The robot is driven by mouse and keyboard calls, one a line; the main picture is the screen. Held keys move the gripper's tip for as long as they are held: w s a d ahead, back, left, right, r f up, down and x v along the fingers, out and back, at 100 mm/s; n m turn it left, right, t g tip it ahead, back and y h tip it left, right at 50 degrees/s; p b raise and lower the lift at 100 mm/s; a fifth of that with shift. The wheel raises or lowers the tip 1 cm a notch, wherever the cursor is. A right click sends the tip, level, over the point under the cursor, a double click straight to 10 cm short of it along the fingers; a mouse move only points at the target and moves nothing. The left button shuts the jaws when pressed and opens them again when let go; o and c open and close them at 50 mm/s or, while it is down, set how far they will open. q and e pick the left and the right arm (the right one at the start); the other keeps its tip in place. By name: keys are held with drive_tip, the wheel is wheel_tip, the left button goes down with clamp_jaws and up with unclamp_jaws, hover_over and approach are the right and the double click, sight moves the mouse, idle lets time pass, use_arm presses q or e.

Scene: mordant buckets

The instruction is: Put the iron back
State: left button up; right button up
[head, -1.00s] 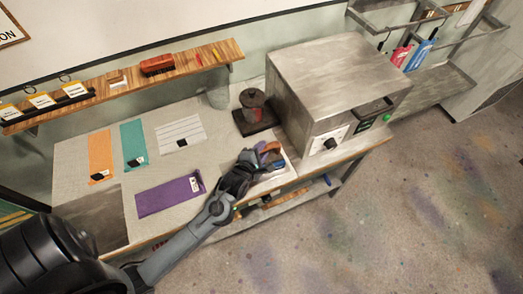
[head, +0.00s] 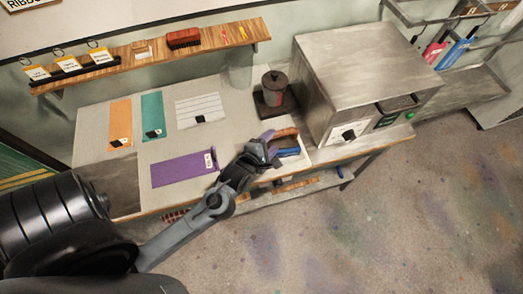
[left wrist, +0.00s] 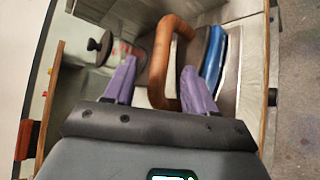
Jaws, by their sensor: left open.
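The iron has a brown wooden arched handle (head: 286,132) and a blue part (head: 287,152) beside it. It sits on a pale sheet near the table's front edge, left of the metal oven. My left gripper (head: 270,145) is open at the iron, with purple fingers. In the left wrist view the handle (left wrist: 160,62) stands between the two spread fingers (left wrist: 157,85), and the blue part (left wrist: 212,58) lies to their right. I cannot tell whether a finger touches the handle. The wrist partly hides the iron in the head view. My right gripper is not in view.
The metal oven (head: 362,75) stands close on the right. A lidded pot (head: 273,88) on a dark base is behind the iron. Orange (head: 120,122), teal (head: 152,117), white and purple (head: 183,169) strips lie on the table to the left. A wooden shelf (head: 135,65) runs along the wall.

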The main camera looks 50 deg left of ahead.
use_arm(q)
drive_tip(key=s+d+m+g+h, duration=0.1)
drive_tip(key=s+d+m+g, duration=0.2)
drive_tip(key=s+m, duration=0.5)
drive_tip(key=s+d+f+m+g+h, duration=0.1)
drive_tip(key=s+d+m+g, duration=0.3)
drive_tip(key=s+m, duration=0.5)
drive_tip(key=m+g+h, duration=0.1)
drive_tip(key=m+g, duration=0.1)
drive_tip(key=m, duration=0.9)
drive_tip(key=shift+s+f, duration=0.2)
drive_tip(key=shift+s, duration=0.05)
drive_tip(key=shift+d, duration=0.1)
wheel_tip(320, 180, up, 18)
drive_tip(key=p, duration=1.7)
wheel_tip(320, 180, down, 55)
drive_tip(key=b, duration=5.3)
drive_tip(key=shift+r+b, duration=0.15)
drive_tip(key=shift+b, duration=0.25)
